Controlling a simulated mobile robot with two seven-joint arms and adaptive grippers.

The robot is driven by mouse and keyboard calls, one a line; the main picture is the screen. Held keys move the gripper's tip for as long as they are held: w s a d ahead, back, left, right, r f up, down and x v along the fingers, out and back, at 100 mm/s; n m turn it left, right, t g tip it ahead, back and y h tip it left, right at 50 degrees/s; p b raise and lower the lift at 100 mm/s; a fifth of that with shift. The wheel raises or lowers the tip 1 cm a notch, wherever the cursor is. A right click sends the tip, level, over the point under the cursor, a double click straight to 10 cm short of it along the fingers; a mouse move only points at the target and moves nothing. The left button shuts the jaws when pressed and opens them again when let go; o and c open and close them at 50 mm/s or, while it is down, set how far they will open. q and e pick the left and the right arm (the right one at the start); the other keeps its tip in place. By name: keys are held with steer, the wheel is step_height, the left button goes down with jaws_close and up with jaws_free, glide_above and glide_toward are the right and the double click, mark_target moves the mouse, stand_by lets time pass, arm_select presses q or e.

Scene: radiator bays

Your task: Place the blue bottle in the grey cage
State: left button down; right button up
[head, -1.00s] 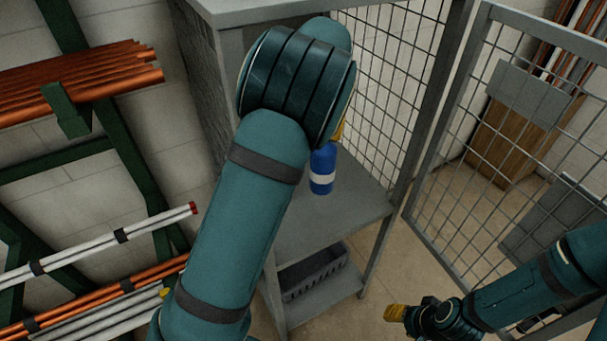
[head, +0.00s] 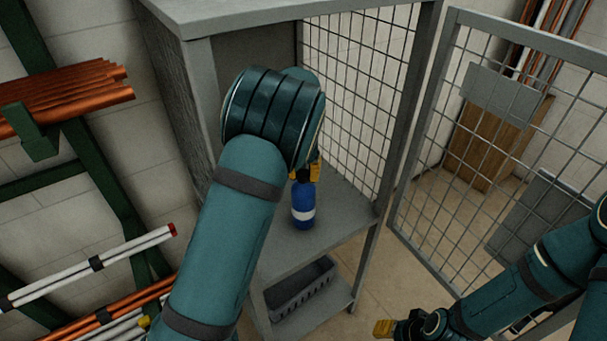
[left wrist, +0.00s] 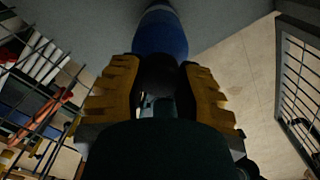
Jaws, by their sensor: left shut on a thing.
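The blue bottle (head: 303,206) with a white band is upright inside the grey cage, at its middle shelf (head: 335,222). I cannot tell whether its base touches the shelf. My left gripper (head: 310,172) is shut on the upper part of the bottle, partly hidden behind my arm. In the left wrist view the blue bottle (left wrist: 160,35) lies beyond the yellow fingers of my left gripper (left wrist: 158,78). The grey cage (head: 372,75) has mesh sides and an open front. My right gripper (head: 384,328) is at the lower right, away from the cage; its opening is unclear.
The mesh door (head: 440,175) stands open at the right. A dark basket (head: 300,287) sits on the cage's lower shelf. Copper pipes (head: 65,98) and white pipes (head: 90,265) rest on a green rack at the left. Bare floor shows between cage and door.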

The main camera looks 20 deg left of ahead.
arm_select(q)
steer(key=shift+r, duration=0.1)
steer(key=c, duration=0.7)
jaws_free()
steer(key=shift+c, duration=0.2)
step_height(320, 180, up, 8)
steer(key=shift+f+p, duration=0.25)
steer(key=shift+p, duration=0.5)
